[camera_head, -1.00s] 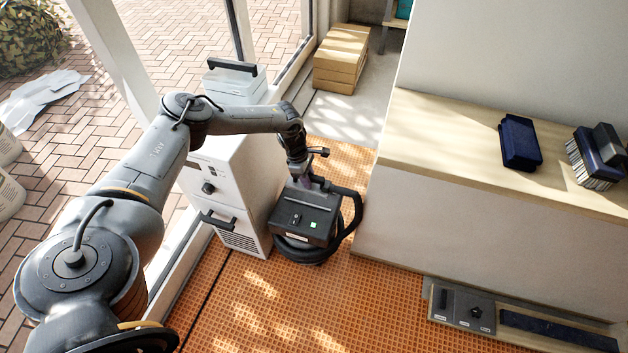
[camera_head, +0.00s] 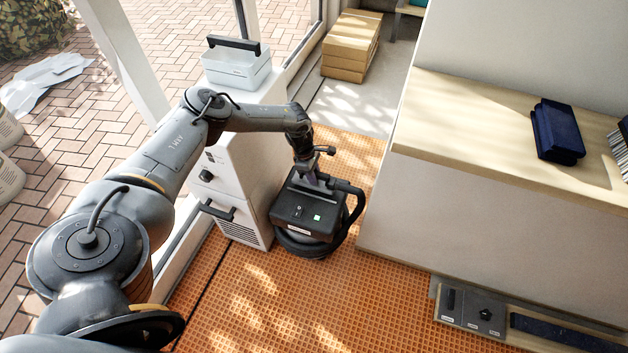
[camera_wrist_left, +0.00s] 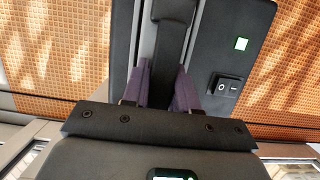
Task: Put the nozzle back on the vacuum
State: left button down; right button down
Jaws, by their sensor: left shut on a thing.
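The vacuum (camera_head: 303,212) is a dark box with a switch and a green light on top, on a round black base. It stands on the orange floor beside a white cabinet. A black hose (camera_head: 357,208) curves down its right side. My left gripper (camera_head: 311,179) is at the back of its top. In the left wrist view, the purple fingers (camera_wrist_left: 163,70) are shut on a dark bar (camera_wrist_left: 174,38) over the vacuum's top. I cannot tell whether the bar is the vacuum's handle or part of the nozzle. My right gripper is out of view.
The white cabinet (camera_head: 236,185) stands close left of the vacuum with a grey-white toolbox (camera_head: 237,70) on it. A low floor board (camera_head: 520,315) lies lower right. Open floor is in front.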

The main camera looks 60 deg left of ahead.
pick_arm(q)
jog(key=shift+s+d+f+b, duration=0.1)
jog(key=shift+f+b, duration=0.2)
jog(key=shift+f, duration=0.65)
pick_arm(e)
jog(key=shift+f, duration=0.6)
pick_arm(q)
jog(key=c, duration=0.9)
grip_release()
jog(key=shift+f, duration=0.1)
